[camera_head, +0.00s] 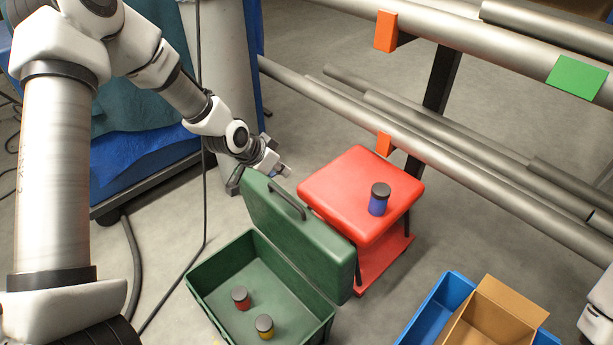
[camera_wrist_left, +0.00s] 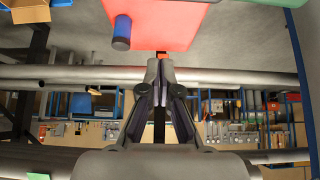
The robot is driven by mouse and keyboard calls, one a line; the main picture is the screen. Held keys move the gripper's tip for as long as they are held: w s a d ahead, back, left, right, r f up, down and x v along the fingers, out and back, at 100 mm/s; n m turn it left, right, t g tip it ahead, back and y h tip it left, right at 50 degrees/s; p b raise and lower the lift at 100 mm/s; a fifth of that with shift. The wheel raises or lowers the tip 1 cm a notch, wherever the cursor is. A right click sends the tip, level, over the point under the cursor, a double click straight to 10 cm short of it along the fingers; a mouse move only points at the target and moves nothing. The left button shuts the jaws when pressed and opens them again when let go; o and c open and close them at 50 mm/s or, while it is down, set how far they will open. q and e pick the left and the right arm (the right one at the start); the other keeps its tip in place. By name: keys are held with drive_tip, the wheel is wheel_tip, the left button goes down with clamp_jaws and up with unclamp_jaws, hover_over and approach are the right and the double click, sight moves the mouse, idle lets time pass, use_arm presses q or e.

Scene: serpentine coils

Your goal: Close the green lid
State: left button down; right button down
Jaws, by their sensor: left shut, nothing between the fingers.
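The green lid (camera_head: 295,232) stands open and upright along the far right edge of the green case (camera_head: 205,293), with a dark handle (camera_head: 287,198) on it. The case holds a red can (camera_head: 241,298) and a yellow can (camera_head: 265,326), both with dark tops. My left gripper (camera_head: 284,171) is shut and empty, just above and behind the lid's upper left corner, apart from it as far as I can tell. In the left wrist view its fingers (camera_wrist_left: 160,72) are together, and a green edge shows at the top right. Only a bit of my right arm shows at the right edge.
A red stool (camera_head: 342,190) with a blue can (camera_head: 379,199) on it stands right behind the lid. A blue crate (camera_head: 436,312) with a cardboard box (camera_head: 497,318) is at the lower right. Grey pipes (camera_head: 440,148) on a rack run across the back right.

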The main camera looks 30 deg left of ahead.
use_arm(q)
drive_tip(key=shift+w+d+f+b, duration=0.1)
drive_tip(key=shift+w+f+b, duration=0.2)
drive_tip(key=shift+f, duration=0.2)
drive_tip(key=b, duration=0.1)
hover_over(289, 205)
drive_tip(key=w+d, duration=0.1)
drive_tip(key=w, duration=0.3)
wheel_tip(289, 205, down, 7)
drive_tip(key=s, duration=0.3)
drive_tip(key=shift+s+a+f, duration=0.2)
drive_tip(key=shift+a+f, duration=0.2)
drive_tip(key=shift+s+a, duration=0.1)
drive_tip(key=shift+s, duration=0.1)
drive_tip(key=shift+f, duration=0.1)
